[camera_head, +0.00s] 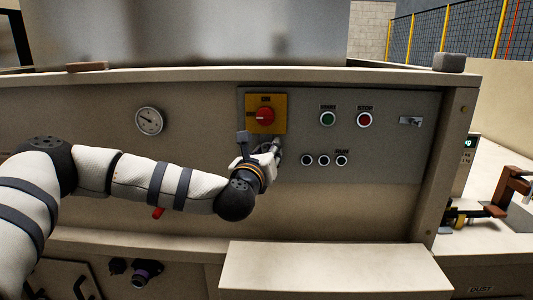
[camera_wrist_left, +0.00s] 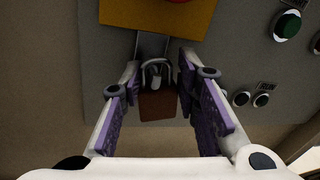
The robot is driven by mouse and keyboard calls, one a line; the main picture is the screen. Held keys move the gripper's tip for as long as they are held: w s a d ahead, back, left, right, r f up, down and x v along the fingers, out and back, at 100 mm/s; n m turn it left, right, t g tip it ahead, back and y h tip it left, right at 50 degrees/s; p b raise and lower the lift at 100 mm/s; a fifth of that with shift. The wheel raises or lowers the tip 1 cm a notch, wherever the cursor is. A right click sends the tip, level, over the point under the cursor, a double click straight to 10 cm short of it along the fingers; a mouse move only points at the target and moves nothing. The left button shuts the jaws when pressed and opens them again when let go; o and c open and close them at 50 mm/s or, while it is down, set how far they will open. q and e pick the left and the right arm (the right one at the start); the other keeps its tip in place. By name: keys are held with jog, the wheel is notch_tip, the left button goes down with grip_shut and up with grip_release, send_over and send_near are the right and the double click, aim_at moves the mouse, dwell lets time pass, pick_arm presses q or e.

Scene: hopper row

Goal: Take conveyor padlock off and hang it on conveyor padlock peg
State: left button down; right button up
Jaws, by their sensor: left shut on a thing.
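The conveyor padlock has a red-brown body (camera_wrist_left: 157,106) and a grey metal shackle (camera_wrist_left: 157,72). It is just below the yellow switch plate (camera_head: 281,100), which carries a red rotary knob (camera_head: 265,116). A grey strip (camera_wrist_left: 151,44) hangs from the plate to the shackle. I cannot tell whether the shackle is still through it. My left gripper (camera_head: 275,150) is shut on the padlock, its purple-padded fingers (camera_wrist_left: 166,98) on either side. In the head view the gripper hides the padlock. I cannot make out the padlock peg for certain. My right gripper is not in view.
The grey panel has a green button (camera_head: 328,118), a red button (camera_head: 365,119), several small buttons (camera_head: 324,160) and a metal fitting (camera_head: 411,121). A gauge (camera_head: 150,121) is on the left. A pale ledge (camera_head: 335,267) juts out below. A red piece (camera_head: 158,212) shows beneath my arm.

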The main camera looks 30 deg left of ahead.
pick_arm(q)
jog(key=shift+r, duration=0.4)
jog(key=shift+d+p+v, duration=0.15)
jog(key=shift+p+v, duration=0.05)
jog(key=shift+v, duration=0.55)
jog(key=shift+d+p+v, duration=0.15)
jog(key=shift+v, duration=0.6)
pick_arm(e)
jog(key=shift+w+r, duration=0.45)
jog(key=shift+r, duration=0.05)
pick_arm(q)
jog(key=shift+f, duration=0.1)
jog(key=shift+v, duration=0.9)
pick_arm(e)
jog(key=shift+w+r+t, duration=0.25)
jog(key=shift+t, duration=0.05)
pick_arm(q)
jog(key=shift+d, duration=0.2)
jog(key=c, duration=2.1)
grip_release()
grip_shut()
